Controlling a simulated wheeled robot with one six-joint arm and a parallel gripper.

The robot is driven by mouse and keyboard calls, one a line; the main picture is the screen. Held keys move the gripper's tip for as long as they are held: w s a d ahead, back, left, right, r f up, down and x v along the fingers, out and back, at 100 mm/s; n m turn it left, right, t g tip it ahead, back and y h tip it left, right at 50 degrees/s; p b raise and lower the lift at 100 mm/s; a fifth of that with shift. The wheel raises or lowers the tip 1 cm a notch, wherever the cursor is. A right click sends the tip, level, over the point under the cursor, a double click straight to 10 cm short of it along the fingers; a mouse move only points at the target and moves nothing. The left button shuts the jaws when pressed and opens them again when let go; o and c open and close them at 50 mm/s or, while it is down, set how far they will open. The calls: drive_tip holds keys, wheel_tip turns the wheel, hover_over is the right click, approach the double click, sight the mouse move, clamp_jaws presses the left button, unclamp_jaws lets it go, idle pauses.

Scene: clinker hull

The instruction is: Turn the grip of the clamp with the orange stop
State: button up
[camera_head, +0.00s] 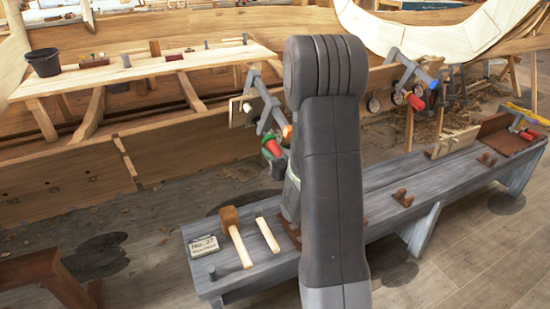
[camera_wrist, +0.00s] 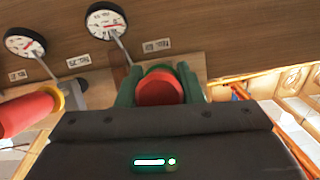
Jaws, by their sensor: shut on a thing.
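The clamp with the orange stop (camera_head: 287,131) hangs at the hull's edge, its grey-blue bar (camera_head: 263,93) slanting down to the right. Its red grip (camera_head: 271,147) sits low beside the stop. My gripper (camera_wrist: 158,84) has green fingers on both sides of the red grip (camera_wrist: 160,92) and is shut on it. In the head view my arm hides part of the area right of the clamp. A red-orange cylinder with a yellow collar (camera_wrist: 28,112) shows at the left of the wrist view; I cannot tell which part it is.
Two dials (camera_wrist: 106,21) sit above the grip in the wrist view. Another clamp with a blue stop (camera_head: 433,84) hangs right of my arm. A grey bench (camera_head: 380,185) carries a mallet (camera_head: 235,235). A bucket (camera_head: 43,62) stands on the plank at left.

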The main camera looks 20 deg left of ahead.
drive_tip(key=shift+f+m+g+y+b, duration=0.1)
drive_tip(key=shift+m+g+y+b, duration=0.45)
drive_tip(key=shift+m+b, duration=0.2)
drive_tip(key=shift+m+g+y+b, duration=0.55)
drive_tip(key=shift+m+g+y, duration=0.1)
drive_tip(key=shift+m+g, duration=0.3)
drive_tip(key=shift+s+r, duration=0.1)
drive_tip(key=shift+r, duration=0.1)
drive_tip(key=o, duration=1)
drive_tip(key=v, duration=1.3)
drive_tip(key=shift+d, duration=0.4)
drive_tip(key=shift+f, duration=0.1)
